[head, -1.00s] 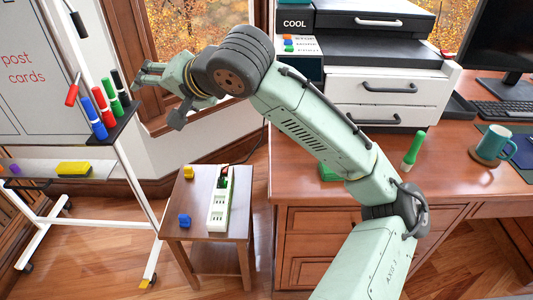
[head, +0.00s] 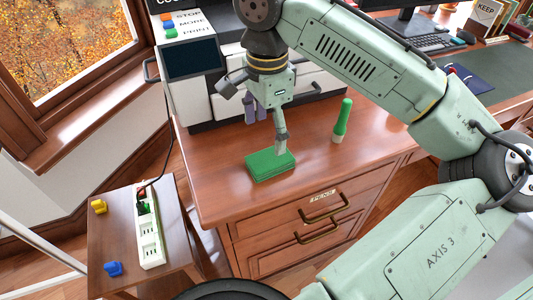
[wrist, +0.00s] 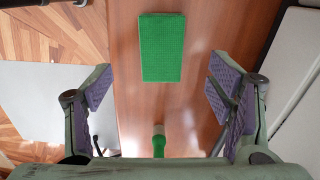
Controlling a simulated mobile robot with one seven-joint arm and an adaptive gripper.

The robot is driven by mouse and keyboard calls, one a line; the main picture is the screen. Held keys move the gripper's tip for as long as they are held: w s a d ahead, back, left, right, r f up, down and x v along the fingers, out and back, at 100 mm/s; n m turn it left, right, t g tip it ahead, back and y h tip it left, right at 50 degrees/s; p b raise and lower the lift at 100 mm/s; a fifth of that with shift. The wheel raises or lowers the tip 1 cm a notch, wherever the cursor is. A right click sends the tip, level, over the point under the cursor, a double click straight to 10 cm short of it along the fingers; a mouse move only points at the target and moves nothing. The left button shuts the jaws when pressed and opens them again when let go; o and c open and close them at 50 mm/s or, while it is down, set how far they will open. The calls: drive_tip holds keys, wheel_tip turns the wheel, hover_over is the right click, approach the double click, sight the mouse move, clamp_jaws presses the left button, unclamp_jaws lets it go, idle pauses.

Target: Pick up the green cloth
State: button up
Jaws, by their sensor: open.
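The green cloth (head: 270,166) lies folded flat as a small rectangular stack on the wooden desk, near its left front edge. In the wrist view the cloth (wrist: 163,47) shows whole, ahead of and between the finger pads. My gripper (head: 266,125) points down above the desk, just behind the cloth in the head view. It is open, and its purple pads (wrist: 160,95) are wide apart with nothing between them. One fingertip overlaps the cloth's back edge in the head view; I see no clear contact.
A green marker (head: 342,120) stands upright on the desk to the right of the cloth. A printer (head: 195,100) stands behind my gripper. A small side table (head: 115,225) at the left holds a power strip (head: 150,235) and yellow and blue pieces. The desk front around the cloth is clear.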

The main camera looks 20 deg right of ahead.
sight(270, 158)
wheel_tip(270, 158, down, 3)
drive_tip(key=shift+s+f, duration=0.1)
drive_tip(key=shift+w+d+f+p, duration=0.1)
drive_tip(key=shift+d+f+p, duration=0.05)
drive_tip(key=shift+f, duration=0.75)
drive_tip(key=shift+w+d+f+p, duration=0.1)
drive_tip(key=shift+f+p, duration=0.05)
drive_tip(key=shift+f, duration=0.75)
drive_tip(key=shift+w+d+f+p, duration=0.1)
drive_tip(key=shift+d+f+p, duration=0.05)
drive_tip(key=shift+f, duration=0.75)
drive_tip(key=shift+c, duration=0.4)
drive_tip(key=c, duration=1)
